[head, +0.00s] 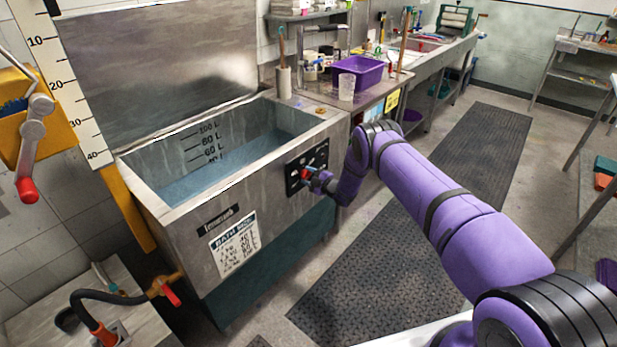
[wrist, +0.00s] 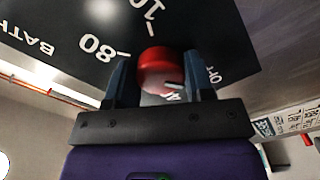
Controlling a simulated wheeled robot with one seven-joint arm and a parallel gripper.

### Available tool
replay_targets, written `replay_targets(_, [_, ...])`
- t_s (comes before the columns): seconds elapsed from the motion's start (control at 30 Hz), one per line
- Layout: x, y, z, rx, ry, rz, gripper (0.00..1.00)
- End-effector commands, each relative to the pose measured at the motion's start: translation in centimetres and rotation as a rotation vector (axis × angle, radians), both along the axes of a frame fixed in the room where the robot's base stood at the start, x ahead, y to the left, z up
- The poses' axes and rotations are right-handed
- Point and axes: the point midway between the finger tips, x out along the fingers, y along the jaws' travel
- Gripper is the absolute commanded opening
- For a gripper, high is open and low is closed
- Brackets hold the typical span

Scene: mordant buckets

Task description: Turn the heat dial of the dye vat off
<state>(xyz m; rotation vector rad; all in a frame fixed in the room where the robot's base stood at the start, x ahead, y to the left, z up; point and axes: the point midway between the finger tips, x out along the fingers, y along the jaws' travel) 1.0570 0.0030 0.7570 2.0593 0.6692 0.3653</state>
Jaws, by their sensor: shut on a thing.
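The dye vat (head: 180,235) is a large steel tank with its lid raised and bluish liquid inside. Its black control panel (head: 307,165) is on the front face at the right end. The red heat dial (wrist: 158,70) sits on a black plate with white markings, including 80 and 10 in the wrist view. My gripper (wrist: 160,85) has one finger on each side of the dial and is shut on it. In the head view my gripper (head: 312,178) is at the panel and hides part of it. The dial's exact setting is hard to read.
A bench with a purple tub (head: 358,72) and a clear beaker (head: 346,87) stands right of the vat. A black hose (head: 110,296) and valve are at the lower left. Dark mats (head: 370,285) cover the floor in front.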

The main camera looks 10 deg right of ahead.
Motion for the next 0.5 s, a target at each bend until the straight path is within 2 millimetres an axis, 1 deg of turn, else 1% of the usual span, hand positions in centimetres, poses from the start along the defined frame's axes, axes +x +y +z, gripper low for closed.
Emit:
replay_targets(0.2, [-0.09,-0.03,-0.13,-0.042,-0.028,0.000,0.25])
replay_targets(0.5, [-0.10,-0.04,-0.15,-0.054,-0.036,0.000,0.25])
